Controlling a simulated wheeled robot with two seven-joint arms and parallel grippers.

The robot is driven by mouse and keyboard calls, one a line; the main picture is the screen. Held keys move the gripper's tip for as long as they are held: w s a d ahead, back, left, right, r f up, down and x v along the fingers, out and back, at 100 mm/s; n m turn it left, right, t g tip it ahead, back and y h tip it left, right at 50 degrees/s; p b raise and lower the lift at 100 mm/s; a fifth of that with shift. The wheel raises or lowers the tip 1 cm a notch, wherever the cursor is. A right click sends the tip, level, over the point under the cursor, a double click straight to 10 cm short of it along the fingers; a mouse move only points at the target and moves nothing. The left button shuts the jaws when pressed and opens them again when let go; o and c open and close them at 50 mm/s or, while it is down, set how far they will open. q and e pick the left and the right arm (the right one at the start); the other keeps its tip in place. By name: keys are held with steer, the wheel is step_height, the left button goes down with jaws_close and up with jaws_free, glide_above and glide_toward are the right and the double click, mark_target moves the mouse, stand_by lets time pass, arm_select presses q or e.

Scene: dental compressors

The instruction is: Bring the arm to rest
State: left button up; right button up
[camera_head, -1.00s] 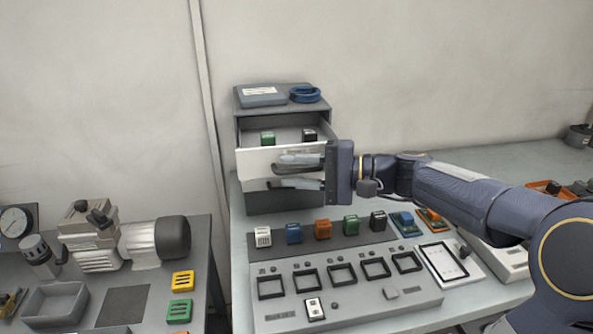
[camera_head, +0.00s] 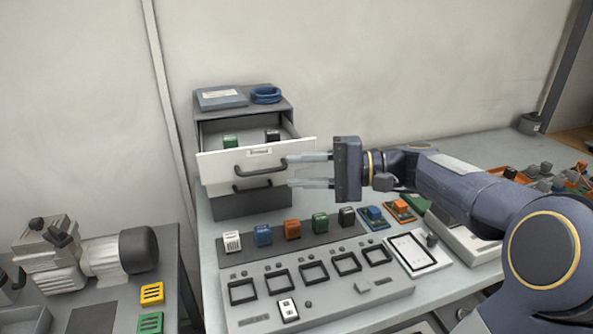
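My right gripper (camera_head: 310,170) points left in front of the grey drawer cabinet (camera_head: 245,203). Its two fingers are spread apart, one above the other, with nothing between them. The upper drawer (camera_head: 227,166) is pulled open and holds a green block (camera_head: 230,141) and a black block (camera_head: 272,136). The upper fingertip lies close to the right end of the drawer's dark handle (camera_head: 262,168); I cannot tell if they touch. My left gripper is not in view.
Below stands a grey panel (camera_head: 328,300) with several square frames, and behind it a row of coloured blocks (camera_head: 292,229). A tablet (camera_head: 411,250) lies at right. A motor unit (camera_head: 100,258) stands on the left table.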

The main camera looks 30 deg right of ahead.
stand_by(0.3)
steer(key=s+a+f+n+g+h+p, duration=0.2)
steer(key=s+a+f+n+h+p, duration=0.2)
steer(key=s, duration=0.5)
steer(key=s+a+f+n+g+h+p, duration=0.2)
steer(key=s+a+f+n+h+p, duration=0.2)
steer(key=s+f, duration=0.3)
steer(key=shift+s+a+f+h, duration=0.3)
steer(key=shift+s+a+h, duration=0.4)
steer(key=shift+s+h, duration=0.35)
